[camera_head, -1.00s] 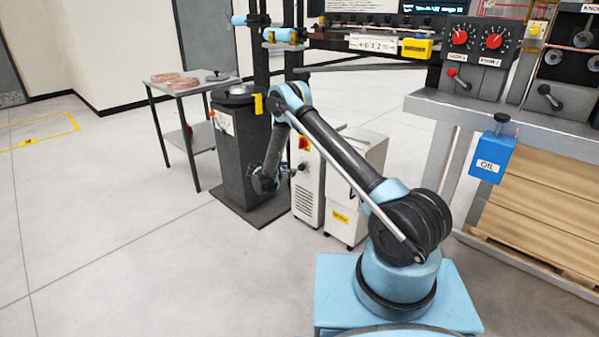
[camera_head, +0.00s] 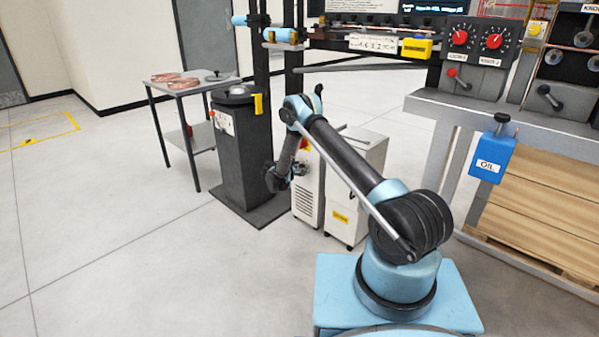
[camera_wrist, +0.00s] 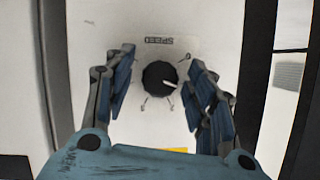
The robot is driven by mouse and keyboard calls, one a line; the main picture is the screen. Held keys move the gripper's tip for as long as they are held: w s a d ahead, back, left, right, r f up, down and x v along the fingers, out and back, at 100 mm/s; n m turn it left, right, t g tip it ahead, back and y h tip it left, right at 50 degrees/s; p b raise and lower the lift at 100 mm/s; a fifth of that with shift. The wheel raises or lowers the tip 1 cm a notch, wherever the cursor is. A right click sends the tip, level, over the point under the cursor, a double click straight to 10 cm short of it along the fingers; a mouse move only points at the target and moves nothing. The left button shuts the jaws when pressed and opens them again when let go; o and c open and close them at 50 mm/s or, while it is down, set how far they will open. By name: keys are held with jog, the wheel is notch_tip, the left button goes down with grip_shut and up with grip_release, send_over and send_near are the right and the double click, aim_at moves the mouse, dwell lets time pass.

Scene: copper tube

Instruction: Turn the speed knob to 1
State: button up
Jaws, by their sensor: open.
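The speed knob (camera_wrist: 159,78) is a round black dial with a white pointer, on a white panel under an upside-down SPEED label (camera_wrist: 172,40). Its pointer faces right and slightly down in the wrist view. Small marks surround it; their digits are too blurred to read surely. My gripper (camera_wrist: 164,84) is open, with one blue-padded finger on each side of the knob. Gaps show between the pads and the knob. In the head view my gripper (camera_head: 278,180) is beside the white cabinet (camera_head: 308,190); the knob cannot be made out there.
A dark pedestal (camera_head: 240,150) stands just left of my gripper. A second white cabinet (camera_head: 352,195) is to the right. A small table (camera_head: 190,85) with copper coils stands at the back left. A workbench (camera_head: 480,112) is at the right.

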jog(key=c, duration=1.1)
jog(key=shift+n+h, duration=0.3)
jog(key=shift+n, duration=0.1)
jog(key=o, duration=1.1)
jog(key=v, duration=1.2)
jog(key=shift+w+r, duration=0.15)
